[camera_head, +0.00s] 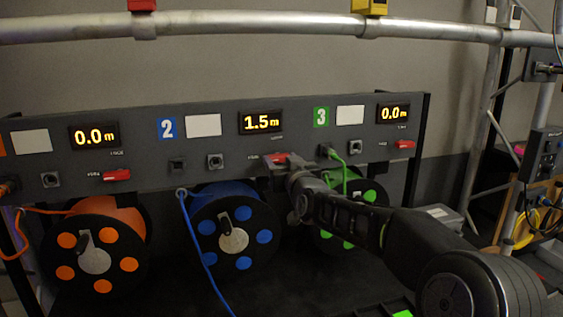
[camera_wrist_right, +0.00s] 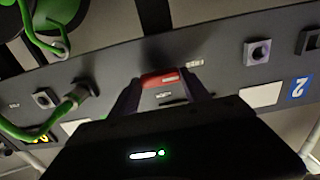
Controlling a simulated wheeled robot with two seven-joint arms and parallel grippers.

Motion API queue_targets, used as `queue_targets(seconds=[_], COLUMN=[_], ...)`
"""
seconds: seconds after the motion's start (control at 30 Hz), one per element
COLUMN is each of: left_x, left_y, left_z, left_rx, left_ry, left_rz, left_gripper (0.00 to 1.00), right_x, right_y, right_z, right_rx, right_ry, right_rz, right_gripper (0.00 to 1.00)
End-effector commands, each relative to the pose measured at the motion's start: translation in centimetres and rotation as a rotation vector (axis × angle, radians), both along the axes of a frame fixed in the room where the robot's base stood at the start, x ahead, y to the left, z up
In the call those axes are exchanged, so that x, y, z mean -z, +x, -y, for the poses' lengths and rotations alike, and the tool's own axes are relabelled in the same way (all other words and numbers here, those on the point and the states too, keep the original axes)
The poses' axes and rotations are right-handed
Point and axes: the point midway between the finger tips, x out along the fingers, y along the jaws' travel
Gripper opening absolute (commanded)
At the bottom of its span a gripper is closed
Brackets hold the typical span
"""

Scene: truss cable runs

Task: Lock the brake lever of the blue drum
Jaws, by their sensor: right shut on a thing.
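The blue drum (camera_head: 262,213) hangs below the panel section marked 2, with a blue cable (camera_head: 197,240) running down from it. Its red brake lever (camera_head: 279,157) sits on the panel under the 1.5 m display. My right gripper (camera_head: 287,168) reaches in from the right and is shut on this lever, partly covering it. In the right wrist view the red lever (camera_wrist_right: 160,79) lies between the two dark fingers. How far the lever is turned is hard to tell. My left gripper is not in view.
An orange drum (camera_head: 118,217) hangs at the left and a green drum (camera_head: 372,213) at the right, behind my right arm. Their red levers (camera_head: 117,175) (camera_head: 404,144) lie on the same panel. A green cable (camera_head: 339,160) is plugged in close to my right gripper. A metal truss tube (camera_head: 240,20) crosses above.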

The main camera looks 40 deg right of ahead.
Motion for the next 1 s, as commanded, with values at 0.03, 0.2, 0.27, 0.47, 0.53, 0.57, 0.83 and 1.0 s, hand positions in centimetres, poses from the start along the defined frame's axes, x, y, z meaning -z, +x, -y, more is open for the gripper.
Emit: queue_targets(seconds=[0.03, 0.2, 0.27, 0.47, 0.53, 0.57, 0.83, 1.0], left_x=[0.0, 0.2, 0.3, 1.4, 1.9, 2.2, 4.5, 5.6], left_y=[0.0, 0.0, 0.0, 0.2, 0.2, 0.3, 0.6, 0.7], left_z=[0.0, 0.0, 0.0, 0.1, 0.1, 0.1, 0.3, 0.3], left_rx=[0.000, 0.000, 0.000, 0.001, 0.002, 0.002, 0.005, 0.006], left_ry=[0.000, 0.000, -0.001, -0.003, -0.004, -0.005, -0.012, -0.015], left_rz=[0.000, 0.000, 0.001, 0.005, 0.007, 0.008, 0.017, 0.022], left_gripper=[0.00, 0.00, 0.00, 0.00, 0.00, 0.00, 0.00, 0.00], right_x=[0.0, 0.0, 0.1, 0.2, 0.3, 0.3, 0.2, 0.1], right_y=[0.0, 0.0, 0.0, 0.0, 0.0, 0.0, 0.0, 0.0], right_z=[0.0, 0.0, 0.0, -0.1, 0.0, 0.0, 0.0, 0.1], right_rx=[0.000, 0.000, 0.000, -0.002, -0.001, -0.001, -0.003, -0.002], right_ry=[0.000, 0.008, 0.016, 0.071, 0.106, 0.122, 0.318, 0.470], right_rz=[0.000, 0.003, 0.007, 0.027, 0.039, 0.045, 0.114, 0.167], right_gripper=[0.14, 0.14, 0.14, 0.14, 0.14, 0.14, 0.14, 0.14])
